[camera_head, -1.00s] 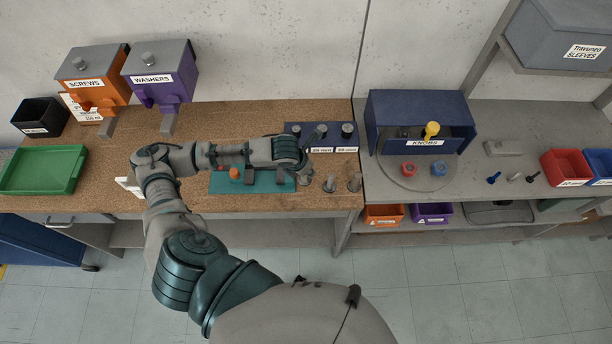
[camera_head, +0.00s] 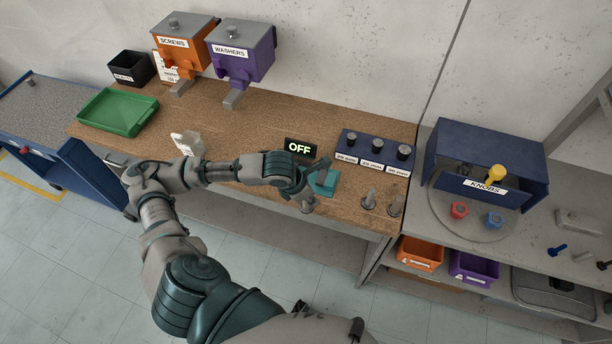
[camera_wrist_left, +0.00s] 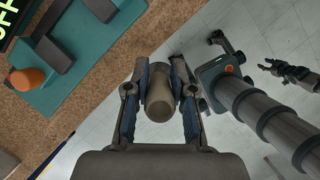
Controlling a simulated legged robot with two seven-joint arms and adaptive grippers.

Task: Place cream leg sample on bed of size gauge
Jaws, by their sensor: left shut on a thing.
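My left gripper (camera_wrist_left: 160,92) is shut on the leg sample (camera_wrist_left: 159,103), a dull grey-beige cylinder between its two fingers in the left wrist view. The gauge is a teal plate (camera_wrist_left: 85,50) with dark blocks and an orange knob (camera_wrist_left: 30,78). In the wrist view the sample is beside the plate, over the floor in the picture. In the head view my arm hides most of the plate (camera_head: 326,183). A small gripper (camera_wrist_left: 288,75), likely my right one, shows at the wrist view's right.
A display reading OFF (camera_head: 300,147) stands behind the gauge. A blue block with several dark knobs (camera_head: 372,150) is to its right. Grey posts (camera_head: 369,199) stand near the bench's front edge.

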